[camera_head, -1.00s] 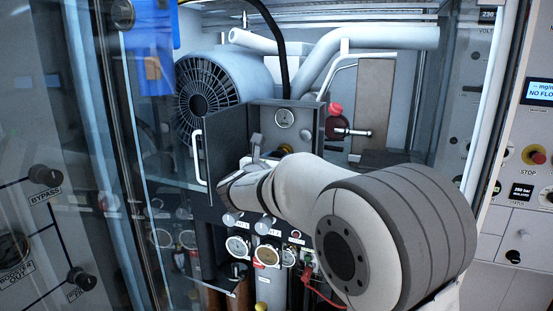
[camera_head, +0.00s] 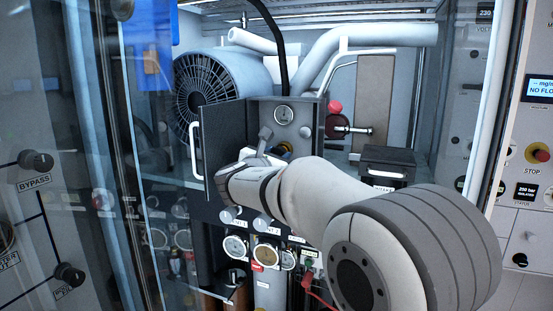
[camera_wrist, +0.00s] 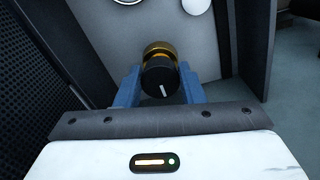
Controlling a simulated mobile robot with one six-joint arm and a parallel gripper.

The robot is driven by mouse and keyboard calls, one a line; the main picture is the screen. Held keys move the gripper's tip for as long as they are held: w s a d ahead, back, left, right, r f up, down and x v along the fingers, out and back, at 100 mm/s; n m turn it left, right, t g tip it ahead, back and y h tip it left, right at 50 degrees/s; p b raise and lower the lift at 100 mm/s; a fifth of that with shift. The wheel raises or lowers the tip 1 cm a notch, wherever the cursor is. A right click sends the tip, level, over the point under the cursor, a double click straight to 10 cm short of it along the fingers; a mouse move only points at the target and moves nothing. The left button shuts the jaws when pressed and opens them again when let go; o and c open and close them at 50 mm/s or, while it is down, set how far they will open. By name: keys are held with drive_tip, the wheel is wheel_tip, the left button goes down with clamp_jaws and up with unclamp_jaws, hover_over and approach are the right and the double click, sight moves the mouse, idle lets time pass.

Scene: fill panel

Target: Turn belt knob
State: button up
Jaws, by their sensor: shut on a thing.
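The belt knob (camera_wrist: 159,78) is black with a brass-yellow collar and a white pointer line on its face. In the wrist view the line is nearly upright, leaning slightly. The blue fingers of my gripper (camera_wrist: 158,88) are on either side of the knob and shut on it. In the head view my gripper (camera_head: 266,142) reaches into the open grey box (camera_head: 254,110). A bit of yellow (camera_head: 287,147) shows there beside the gripper; most of the knob is hidden.
The box's door (camera_head: 222,140) with a white handle stands open at the left. A round gauge (camera_head: 284,114) sits above the gripper. Several dials (camera_head: 235,246) and a red cable (camera_head: 318,297) are below. A black box (camera_head: 388,165) stands at the right.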

drive_tip(key=o, duration=1)
drive_tip(key=shift+b+v, duration=1.35)
drive_tip(key=shift+v, duration=2.55)
